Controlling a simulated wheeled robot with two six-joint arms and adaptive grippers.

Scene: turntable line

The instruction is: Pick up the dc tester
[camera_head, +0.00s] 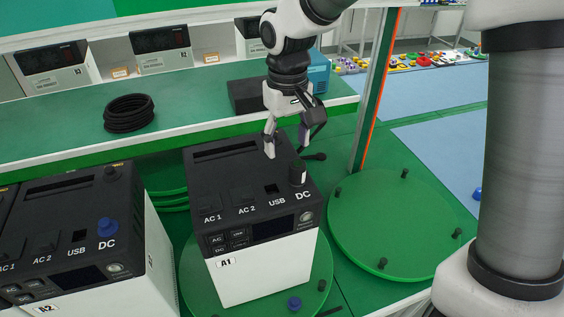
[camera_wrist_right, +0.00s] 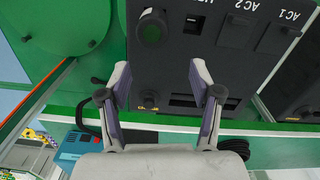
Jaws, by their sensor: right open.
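The black unit A1 (camera_head: 235,185) with white sides stands on a green turntable (camera_head: 190,275). A short black cylinder with a pale mark, which looks like the dc tester (camera_head: 298,172), stands upright at its DC port. In the right wrist view this cylinder (camera_wrist_right: 152,28) is at the top, beyond my fingertips. My right gripper (camera_head: 287,142) is open and empty above the rear of A1's top, behind the cylinder and apart from it. Its two fingers (camera_wrist_right: 161,82) are spread in the right wrist view. My left gripper is not in view.
Unit A2 (camera_head: 70,205), with a blue plug (camera_head: 107,227) at its DC port, stands at left. An empty green turntable (camera_head: 390,225) with small pegs is at right. The rear shelf carries a black cable coil (camera_head: 129,113) and a blue box (camera_head: 318,72).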

